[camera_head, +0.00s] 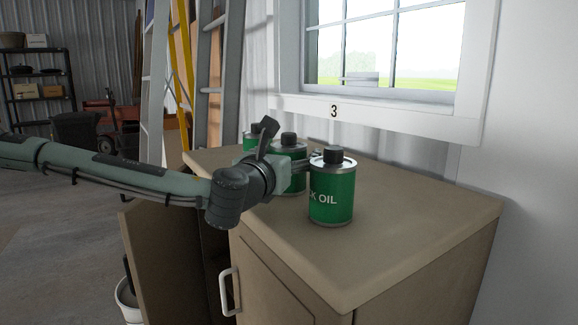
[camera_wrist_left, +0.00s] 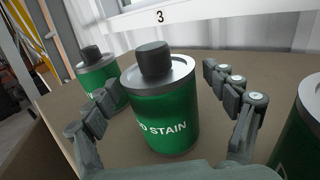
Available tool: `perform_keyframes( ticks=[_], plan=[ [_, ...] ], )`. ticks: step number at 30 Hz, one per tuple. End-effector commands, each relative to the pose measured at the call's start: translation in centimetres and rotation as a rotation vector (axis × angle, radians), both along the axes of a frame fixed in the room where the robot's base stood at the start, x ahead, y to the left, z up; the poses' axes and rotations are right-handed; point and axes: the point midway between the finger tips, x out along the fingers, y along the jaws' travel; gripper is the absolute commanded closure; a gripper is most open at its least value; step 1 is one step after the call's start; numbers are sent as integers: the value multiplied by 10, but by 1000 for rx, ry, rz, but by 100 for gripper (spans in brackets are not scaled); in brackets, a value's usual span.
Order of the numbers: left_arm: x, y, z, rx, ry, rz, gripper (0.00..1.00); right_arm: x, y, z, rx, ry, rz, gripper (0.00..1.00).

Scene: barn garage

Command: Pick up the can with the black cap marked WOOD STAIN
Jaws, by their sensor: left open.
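The green can with a black cap (camera_wrist_left: 165,122) stands upright in the middle of the left wrist view; its label reads "D STAIN", the start hidden from view. In the head view it is the middle can (camera_head: 293,184), partly hidden by my left gripper (camera_head: 303,163). My left gripper is open, with one finger on each side of this can in the wrist view (camera_wrist_left: 158,85). I cannot tell if the fingers touch it. My right gripper is not in view.
A green can marked "K OIL" (camera_head: 331,199) stands close on the right, its edge also in the wrist view (camera_wrist_left: 301,143). Another green can (camera_wrist_left: 101,76) stands behind left. All stand on a wooden cabinet top (camera_head: 410,215) below a window. The cabinet's right part is clear.

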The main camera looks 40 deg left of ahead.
Motion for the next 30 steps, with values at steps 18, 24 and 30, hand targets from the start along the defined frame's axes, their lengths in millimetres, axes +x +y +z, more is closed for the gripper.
perform_keyframes(
  ticks=[18, 24, 30],
  plan=[
    [0, 0, 1, 1, -3, 0, 81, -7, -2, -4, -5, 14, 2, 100],
    [0, 0, 2, 1, -3, 0, 81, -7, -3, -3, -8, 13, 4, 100],
    [0, 0, 11, 1, -5, -1, 81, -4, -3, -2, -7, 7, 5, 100]
  ],
)
